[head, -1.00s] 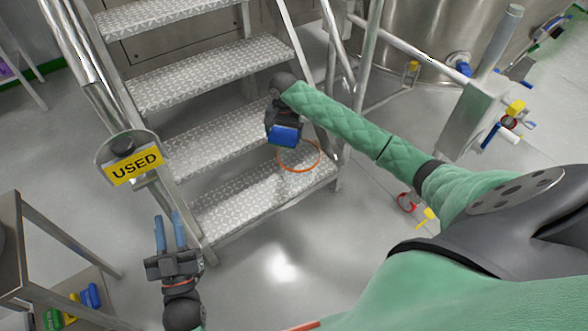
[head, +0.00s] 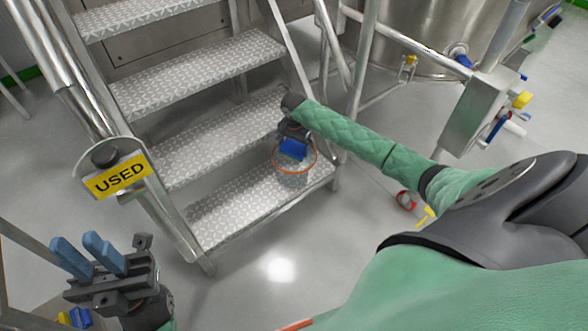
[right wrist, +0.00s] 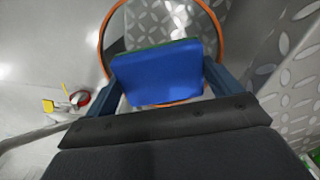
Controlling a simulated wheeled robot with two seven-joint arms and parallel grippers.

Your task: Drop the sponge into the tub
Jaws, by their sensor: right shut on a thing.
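The sponge (head: 293,149), blue with a green layer, is in my right gripper (head: 292,146). In the right wrist view the sponge (right wrist: 158,74) is pinched between the two fingers. The tub (head: 314,164) shows as an orange rim around a see-through or pale body on the lowest visible step. In the head view the sponge overlaps the rim's opening. In the right wrist view the rim (right wrist: 219,32) passes behind the sponge; the height between them is hard to tell. My left gripper (head: 75,240) is open and empty at the lower left.
The metal stairs (head: 190,78) have treaded steps and side rails. A yellow USED sign (head: 121,177) hangs on the left rail. A steel vessel (head: 410,35) stands behind at the right. Bare floor (head: 330,235) lies in front of the stairs.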

